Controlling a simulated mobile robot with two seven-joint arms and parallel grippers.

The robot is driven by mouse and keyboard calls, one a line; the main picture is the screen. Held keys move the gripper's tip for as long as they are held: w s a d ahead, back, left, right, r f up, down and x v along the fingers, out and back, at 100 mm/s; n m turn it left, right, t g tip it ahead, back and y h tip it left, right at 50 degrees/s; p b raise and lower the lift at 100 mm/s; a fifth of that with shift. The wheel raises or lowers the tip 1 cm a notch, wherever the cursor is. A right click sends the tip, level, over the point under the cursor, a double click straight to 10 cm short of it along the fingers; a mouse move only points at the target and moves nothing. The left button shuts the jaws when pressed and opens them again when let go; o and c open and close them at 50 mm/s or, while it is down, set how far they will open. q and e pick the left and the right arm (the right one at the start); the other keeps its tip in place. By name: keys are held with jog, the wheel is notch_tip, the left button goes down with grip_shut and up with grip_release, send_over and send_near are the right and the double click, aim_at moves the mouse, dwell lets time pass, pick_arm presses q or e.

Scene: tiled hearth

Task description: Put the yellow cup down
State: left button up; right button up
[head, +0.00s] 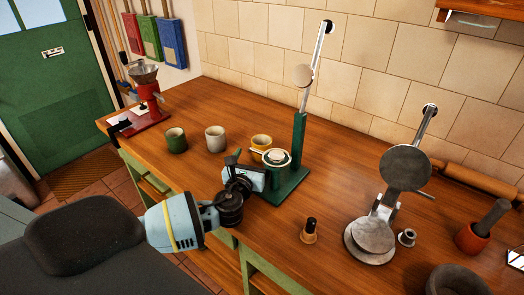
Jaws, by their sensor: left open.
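The yellow cup (261,142) stands upright on the wooden counter (330,205), just behind and left of the green lever press (299,150). The press and its pale round holder (277,158) hide its lower right part. My left gripper (250,168) is open in front of the yellow cup, on its near side, with nothing seen between the fingers. The gripper looks apart from the cup, though the exact gap is hard to tell. My right gripper is not in view.
A green cup (176,141) and a grey-white cup (215,139) stand left of the yellow one. A red grinder (149,98) is at the far left end. A wooden-handled tamper (309,232), a metal press (378,218) and a red mortar (473,238) stand right. Counter between the cups and the wall is clear.

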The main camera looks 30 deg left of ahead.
aim_at(259, 146)
pick_arm(q)
jog(key=shift+x, duration=2.95)
jog(key=c, duration=1.1)
jog(key=shift+c, duration=0.6)
jog(key=shift+r, duration=0.1)
